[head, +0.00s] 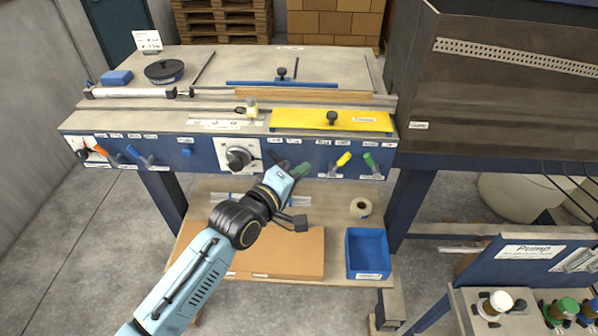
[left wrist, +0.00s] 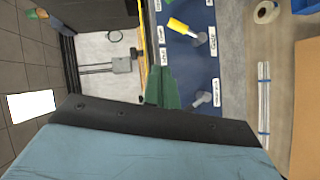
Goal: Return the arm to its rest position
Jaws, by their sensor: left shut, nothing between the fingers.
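My left arm comes in from the bottom left of the head view, light blue with a black wrist joint. Its gripper (head: 300,170) has green fingers and is shut and empty. It is in front of the blue front panel (head: 205,152) of the laminating bench, between the white-plated knob (head: 239,158) and the yellow-handled lever (head: 343,160). In the left wrist view the green fingers (left wrist: 163,88) are closed together near the panel, beside a grey lever (left wrist: 202,99). I cannot tell whether they touch it. My right gripper is not in view.
A yellow plate (head: 295,121) lies on the bench top. A green-handled lever (head: 371,163) is to the right. Below are a cardboard sheet (head: 300,255), a tape roll (head: 361,207) and a blue bin (head: 368,240). A pump station (head: 528,252) stands at right. The floor at left is clear.

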